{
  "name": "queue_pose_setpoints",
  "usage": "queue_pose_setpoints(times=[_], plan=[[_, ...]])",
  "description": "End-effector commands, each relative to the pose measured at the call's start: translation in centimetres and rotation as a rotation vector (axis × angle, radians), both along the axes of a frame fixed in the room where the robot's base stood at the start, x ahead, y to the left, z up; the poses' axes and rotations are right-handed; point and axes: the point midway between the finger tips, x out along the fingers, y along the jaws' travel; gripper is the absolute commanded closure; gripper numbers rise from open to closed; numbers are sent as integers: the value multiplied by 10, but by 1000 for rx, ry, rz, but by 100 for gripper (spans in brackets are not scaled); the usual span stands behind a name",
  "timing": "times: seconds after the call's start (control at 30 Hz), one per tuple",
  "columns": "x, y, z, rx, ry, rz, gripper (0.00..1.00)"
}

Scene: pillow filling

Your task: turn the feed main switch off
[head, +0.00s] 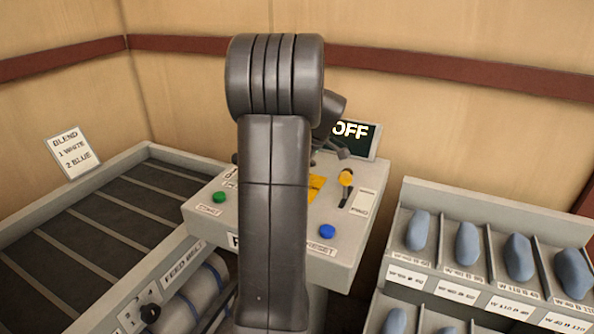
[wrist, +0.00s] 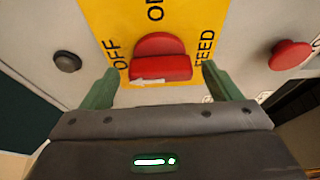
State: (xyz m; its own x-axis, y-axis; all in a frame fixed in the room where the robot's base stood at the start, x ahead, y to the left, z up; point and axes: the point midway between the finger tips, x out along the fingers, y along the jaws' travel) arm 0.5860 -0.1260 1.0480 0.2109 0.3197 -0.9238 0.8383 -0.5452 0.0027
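The feed main switch (wrist: 160,58) is a red rotary knob on a yellow plate (wrist: 204,22) with OFF, ON and FEED lettering. The white arrow on its grip bar points left, toward the OFF side. My gripper (wrist: 159,75) is open, with one green finger on each side of the knob and visible gaps between; neither finger appears to touch it. In the head view my arm hides the switch and most of the gripper; only part of the yellow plate (head: 317,185) shows. A display (head: 357,138) behind the panel reads OFF.
The panel carries a green button (head: 219,197), a blue reset button (head: 327,231) and a yellow-knobbed lever (head: 346,178). A red button (wrist: 290,54) and a dark button (wrist: 67,62) flank the yellow plate. A rack (head: 405,215) of blue-grey pieces stands right; a slatted tray (head: 150,266) stands left.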

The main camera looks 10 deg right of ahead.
Motion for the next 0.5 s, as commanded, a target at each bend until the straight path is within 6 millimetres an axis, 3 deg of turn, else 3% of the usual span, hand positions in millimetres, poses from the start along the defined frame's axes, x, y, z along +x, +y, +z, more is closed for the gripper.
queue_pose_setpoints(times=[0.3,0.5], plan=[[-1,-1,1,1,1,-1,16],[-6,-9,25,0,-3,-2,16]])
